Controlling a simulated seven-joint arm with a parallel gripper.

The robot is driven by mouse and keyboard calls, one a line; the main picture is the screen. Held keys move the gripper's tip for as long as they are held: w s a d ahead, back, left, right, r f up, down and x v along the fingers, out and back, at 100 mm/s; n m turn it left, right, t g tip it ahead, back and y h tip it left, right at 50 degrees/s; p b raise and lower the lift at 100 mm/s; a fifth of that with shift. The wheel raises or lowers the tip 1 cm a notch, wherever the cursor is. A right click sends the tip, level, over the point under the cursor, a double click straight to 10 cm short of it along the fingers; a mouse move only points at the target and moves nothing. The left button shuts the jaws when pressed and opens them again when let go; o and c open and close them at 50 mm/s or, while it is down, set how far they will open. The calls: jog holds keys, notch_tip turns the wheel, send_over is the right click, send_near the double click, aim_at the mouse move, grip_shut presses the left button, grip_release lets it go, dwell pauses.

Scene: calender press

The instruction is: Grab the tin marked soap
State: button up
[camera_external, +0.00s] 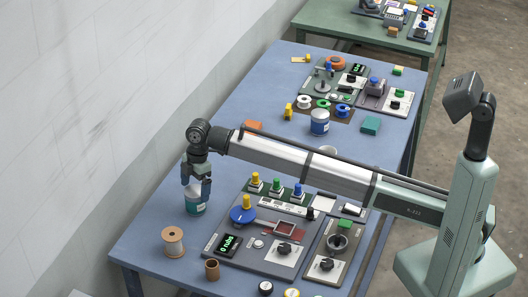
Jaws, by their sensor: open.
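A teal and white tin (194,206) stands upright on the blue table at the left edge. My gripper (195,194) points down at this tin, with its fingers open at the tin's upper part; I cannot tell whether they touch it. A blue and white tin (320,122) stands farther back on the table. The lettering on both tins is too small to read, so I cannot tell which is marked soap.
A wooden spool (174,242) and a brown cup (212,270) stand in front of the teal tin. A control panel (233,219) with knobs and buttons lies to its right. A wall runs along the left.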

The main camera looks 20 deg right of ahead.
jog(key=shift+a+f, duration=0.15)
jog(key=shift+f, duration=1.05)
jog(key=shift+a+f, duration=0.15)
jog(key=shift+f, duration=1)
jog(key=shift+c, duration=0.3)
jog(key=c, duration=1.1)
